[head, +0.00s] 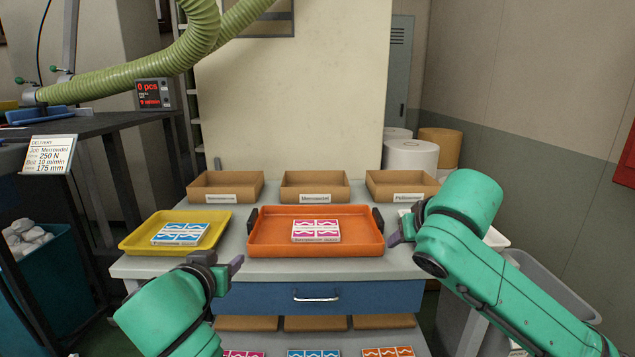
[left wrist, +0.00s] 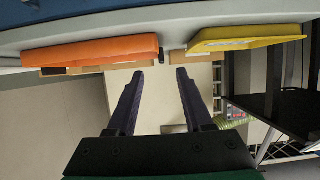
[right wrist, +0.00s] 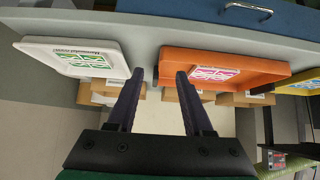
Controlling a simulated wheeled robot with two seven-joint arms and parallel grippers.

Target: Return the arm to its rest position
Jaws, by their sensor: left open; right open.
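My left gripper (head: 222,262) is open and empty in front of the table, below the gap between the yellow and orange trays. In the left wrist view its fingers (left wrist: 160,74) are apart with nothing between them. My right gripper (head: 402,228) is open beside the right end of the orange tray (head: 262,246). In the right wrist view its fingers (right wrist: 160,74) are apart and empty, pointing between the white and orange trays. The orange tray has dark end handles and holds a pink-and-white pack (head: 316,231).
A yellow tray (head: 135,243) with a blue-and-white pack (head: 181,234) stands left. A white tray (right wrist: 40,42) with a green pack (right wrist: 88,58) is partly hidden by my right arm. Cardboard boxes (head: 315,186) line the back. A blue drawer (head: 345,297) is below; a grey bin (head: 560,290) stands right.

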